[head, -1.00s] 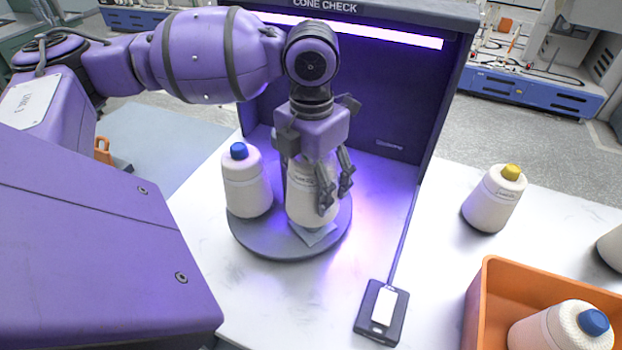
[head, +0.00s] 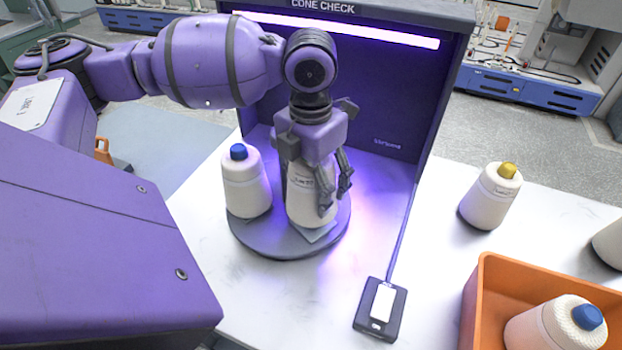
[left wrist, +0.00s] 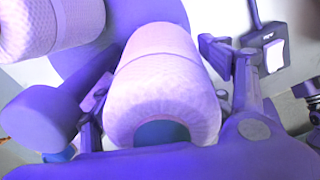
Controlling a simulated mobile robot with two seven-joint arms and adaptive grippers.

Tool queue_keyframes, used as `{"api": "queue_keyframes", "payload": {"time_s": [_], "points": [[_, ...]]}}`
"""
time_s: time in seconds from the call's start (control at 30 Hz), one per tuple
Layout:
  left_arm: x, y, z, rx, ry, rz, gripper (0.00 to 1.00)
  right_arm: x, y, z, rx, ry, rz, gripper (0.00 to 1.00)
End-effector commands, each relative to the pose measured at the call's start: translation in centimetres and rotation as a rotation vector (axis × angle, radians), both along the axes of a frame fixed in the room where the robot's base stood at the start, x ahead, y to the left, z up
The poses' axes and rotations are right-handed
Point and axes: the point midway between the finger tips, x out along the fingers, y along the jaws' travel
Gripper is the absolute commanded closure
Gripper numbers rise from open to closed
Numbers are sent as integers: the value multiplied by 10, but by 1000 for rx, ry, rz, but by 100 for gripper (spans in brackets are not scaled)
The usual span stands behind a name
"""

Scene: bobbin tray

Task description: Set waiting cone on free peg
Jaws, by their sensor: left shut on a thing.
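My left gripper (head: 335,192) points down over the round grey turntable (head: 262,241) and is shut on a cream yarn cone (head: 300,207). The held cone is upright at the right side of the turntable, above or on a pale square patch (head: 320,236); I cannot tell if its base touches. In the left wrist view the held cone (left wrist: 165,75) lies between the two fingers, with a blue-teal tip. A second cone with a blue cap (head: 246,190) stands on the turntable's left side. No free peg is clearly visible; the hand and cones hide part of the turntable.
A yellow-capped cone (head: 490,198) stands on the white table at right. An orange bin (head: 478,285) at front right holds a blue-capped cone (head: 562,325). A dark cone-check booth (head: 395,115) rises behind the turntable. A small corded box (head: 381,308) lies in front.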

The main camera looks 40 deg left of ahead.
Motion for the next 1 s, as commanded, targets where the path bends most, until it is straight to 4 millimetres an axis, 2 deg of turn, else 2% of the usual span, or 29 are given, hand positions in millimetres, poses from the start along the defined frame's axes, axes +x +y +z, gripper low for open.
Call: {"api": "queue_keyframes", "payload": {"time_s": [0.6,1.0], "points": [[0,2,-20,3,3,2,66,1,0,1,0,-2,0,60],[0,1,-21,1,3,1,66,1,0,2,0,-3,0,60]]}}
